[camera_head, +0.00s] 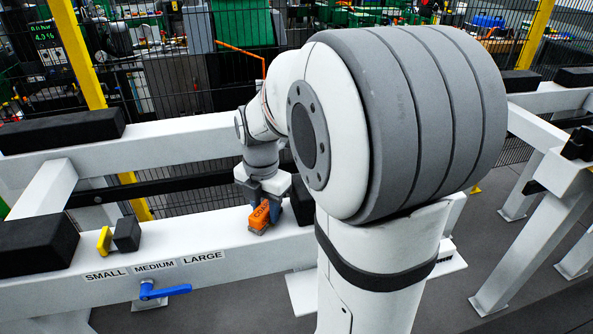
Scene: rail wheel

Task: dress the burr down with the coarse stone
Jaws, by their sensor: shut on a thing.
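My gripper (266,196) points down over the white beam, right of the LARGE label, and is shut on an orange block (258,217). The block has small dark marks that I cannot read, so I cannot tell whether it is the coarse stone. It is at the beam's top surface; I cannot tell whether it touches it. A yellow piece (104,240) and a dark grey block (127,234) stand side by side on the beam further left. I cannot make out the burr or a wheel.
The front white beam (205,228) carries SMALL, MEDIUM and LARGE labels. A blue lever (166,290) sticks out below them. Black pads (38,246) sit on the beams. A wire fence (190,110) and yellow posts stand behind. My large arm joint hides the middle right.

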